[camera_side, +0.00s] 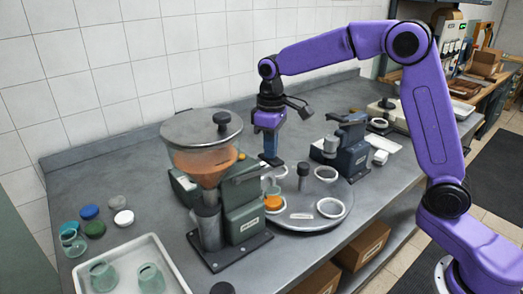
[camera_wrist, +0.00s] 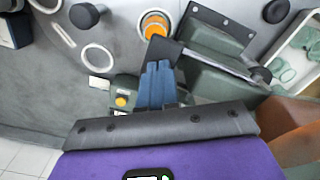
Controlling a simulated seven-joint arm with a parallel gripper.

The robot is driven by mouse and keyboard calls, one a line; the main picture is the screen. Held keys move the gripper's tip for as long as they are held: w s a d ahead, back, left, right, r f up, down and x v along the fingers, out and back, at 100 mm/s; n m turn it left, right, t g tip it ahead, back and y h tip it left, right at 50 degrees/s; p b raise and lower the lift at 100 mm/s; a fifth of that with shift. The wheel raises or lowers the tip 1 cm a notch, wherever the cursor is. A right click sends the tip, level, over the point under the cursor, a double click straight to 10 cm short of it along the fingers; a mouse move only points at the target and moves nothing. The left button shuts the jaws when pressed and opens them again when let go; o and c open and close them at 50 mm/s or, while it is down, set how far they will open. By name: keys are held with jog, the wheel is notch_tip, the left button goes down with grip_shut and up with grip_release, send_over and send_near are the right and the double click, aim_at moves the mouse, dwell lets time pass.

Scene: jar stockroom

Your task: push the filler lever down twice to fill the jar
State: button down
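The filler has a clear hopper (camera_side: 203,150) of orange filling and a grey-green body (camera_side: 243,208).
A white tray (camera_side: 128,270) with empty jars and several coloured lids (camera_side: 89,211) lie left of the filler.

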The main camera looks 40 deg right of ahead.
jog(key=shift+r, duration=2.75)
jog(key=shift+f, duration=0.15)
jog(key=shift+f, duration=2.05)
jog(key=shift+d+f, duration=0.25)
jog(key=shift+f, duration=0.75)
jog(key=shift+r, duration=3.25)
jog(key=shift+r, duration=2.5)
